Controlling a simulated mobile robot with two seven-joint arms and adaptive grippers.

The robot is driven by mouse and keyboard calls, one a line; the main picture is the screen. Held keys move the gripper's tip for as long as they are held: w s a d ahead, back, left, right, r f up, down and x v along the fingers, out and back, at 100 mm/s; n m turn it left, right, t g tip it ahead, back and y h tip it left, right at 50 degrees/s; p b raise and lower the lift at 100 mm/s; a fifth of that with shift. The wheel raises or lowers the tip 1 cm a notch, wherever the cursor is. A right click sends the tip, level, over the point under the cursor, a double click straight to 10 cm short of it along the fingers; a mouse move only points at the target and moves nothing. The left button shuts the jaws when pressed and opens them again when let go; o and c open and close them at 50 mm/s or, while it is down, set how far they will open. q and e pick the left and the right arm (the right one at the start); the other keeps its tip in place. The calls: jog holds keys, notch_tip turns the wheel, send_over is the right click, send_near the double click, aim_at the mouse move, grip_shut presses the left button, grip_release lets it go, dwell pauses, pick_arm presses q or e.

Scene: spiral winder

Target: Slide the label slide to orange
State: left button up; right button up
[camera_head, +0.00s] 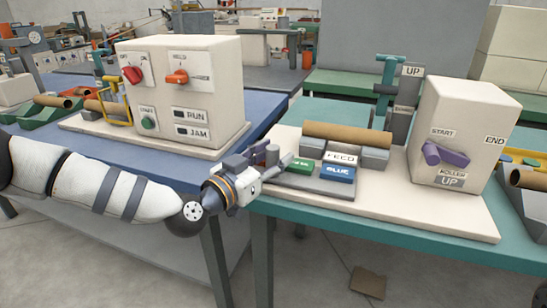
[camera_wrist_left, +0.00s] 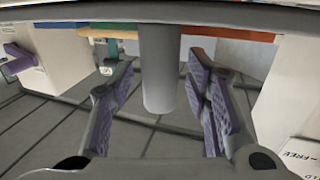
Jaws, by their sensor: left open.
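The label slide is a low grey unit on the cream base of the right machine. Its green label (camera_head: 300,165) and blue label (camera_head: 337,172) show in the head view, below a small sign reading FECO (camera_head: 341,158). My left gripper (camera_head: 268,160) is at the unit's left end, by a short grey post. In the left wrist view, the grey post (camera_wrist_left: 160,70) stands between my open, purple-padded fingers, with gaps on both sides. Behind it run a green strip (camera_wrist_left: 108,26) and an orange strip (camera_wrist_left: 230,33). The orange is not visible in the head view. My right gripper is not in view.
A brown tube (camera_head: 347,134) lies on grey supports behind the labels. A cream box (camera_head: 462,125) with a purple knob (camera_head: 445,155) stands to the right. A control box (camera_head: 180,90) with red and orange knobs stands on the blue table at left.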

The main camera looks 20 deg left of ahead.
pick_arm(q)
jog(key=shift+c, duration=0.6)
grip_shut()
jog(key=shift+d, duration=0.1)
jog(key=shift+d+r, duration=0.1)
jog(key=shift+d, duration=0.25)
jog(key=d, duration=0.5)
jog(key=d+p, duration=0.1)
jog(key=d, duration=1)
jog(key=shift+s+d+p, duration=0.1)
jog(key=shift+s+p, duration=0.15)
jog(key=shift+p, duration=0.1)
jog(key=shift+d, duration=0.6)
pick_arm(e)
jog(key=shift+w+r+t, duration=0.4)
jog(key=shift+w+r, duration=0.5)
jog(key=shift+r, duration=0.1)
